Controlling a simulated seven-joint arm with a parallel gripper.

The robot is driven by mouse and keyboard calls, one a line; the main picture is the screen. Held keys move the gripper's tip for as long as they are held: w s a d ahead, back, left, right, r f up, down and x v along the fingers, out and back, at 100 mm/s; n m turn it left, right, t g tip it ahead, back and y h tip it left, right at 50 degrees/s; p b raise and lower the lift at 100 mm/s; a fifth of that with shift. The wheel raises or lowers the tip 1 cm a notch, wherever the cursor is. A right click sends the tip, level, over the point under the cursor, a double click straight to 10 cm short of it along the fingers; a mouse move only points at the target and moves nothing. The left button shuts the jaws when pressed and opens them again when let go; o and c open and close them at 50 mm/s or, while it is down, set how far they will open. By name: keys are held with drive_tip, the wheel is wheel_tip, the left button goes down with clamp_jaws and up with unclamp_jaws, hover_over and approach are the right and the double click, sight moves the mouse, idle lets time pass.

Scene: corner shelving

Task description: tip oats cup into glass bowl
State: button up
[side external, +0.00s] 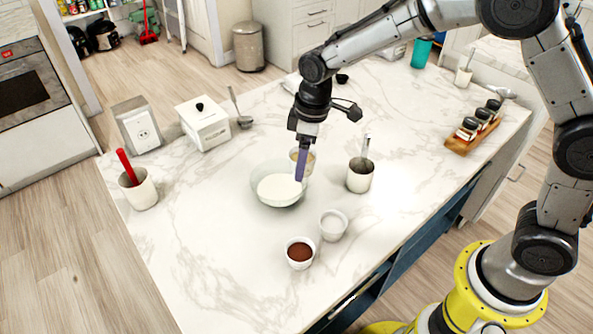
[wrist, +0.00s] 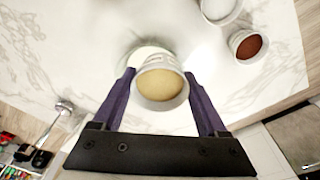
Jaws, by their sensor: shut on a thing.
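The oats cup (wrist: 161,88) is a small pale cup with tan contents, held between the two purple fingers of my gripper (wrist: 158,72) in the wrist view. In the side view, my gripper (side external: 300,174) points down at the right rim of the glass bowl (side external: 257,170), and the cup (side external: 311,160) shows partly behind a finger. The cup looks close to upright, with oats inside. The bowl holds something white. In the wrist view the bowl is mostly hidden behind the cup. I cannot tell whether cup and bowl touch.
A cup of brown powder (side external: 300,254) and a white cup (side external: 333,226) stand in front of the bowl. A utensil crock (side external: 360,177) is to its right. A crock with a red handle (side external: 140,192) and a white canister (side external: 204,126) are left. The counter's front left is clear.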

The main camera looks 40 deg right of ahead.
drive_tip(key=shift+d+f, duration=0.1)
drive_tip(key=shift+f, duration=1.5)
drive_tip(key=shift+r+h, duration=0.2)
drive_tip(key=shift+h, duration=0.2)
drive_tip(key=h, duration=0.3)
drive_tip(key=shift+r+t, duration=0.3)
drive_tip(key=shift+r, duration=0.05)
drive_tip(key=h, duration=0.5)
drive_tip(key=shift+a+n+t+h, duration=0.2)
drive_tip(key=shift+n+t+h, duration=0.1)
drive_tip(key=shift+h, duration=0.1)
drive_tip(key=h, duration=0.3)
drive_tip(key=shift+a+f+h, duration=0.25)
drive_tip(key=shift+f+h, duration=0.1)
drive_tip(key=shift+h, duration=0.05)
drive_tip(key=h, duration=0.2)
drive_tip(key=a+f+t+h, duration=0.1)
drive_tip(key=shift+s+n+h, duration=0.1)
drive_tip(key=shift+n+h, duration=0.2)
drive_tip(key=shift+h, duration=0.1)
drive_tip(key=shift+a+h, duration=0.15)
drive_tip(key=shift+h, duration=0.65)
drive_tip(key=shift+a+r+h, duration=0.15)
drive_tip(key=shift+r+h, duration=0.05)
drive_tip(key=shift+h, duration=0.3)
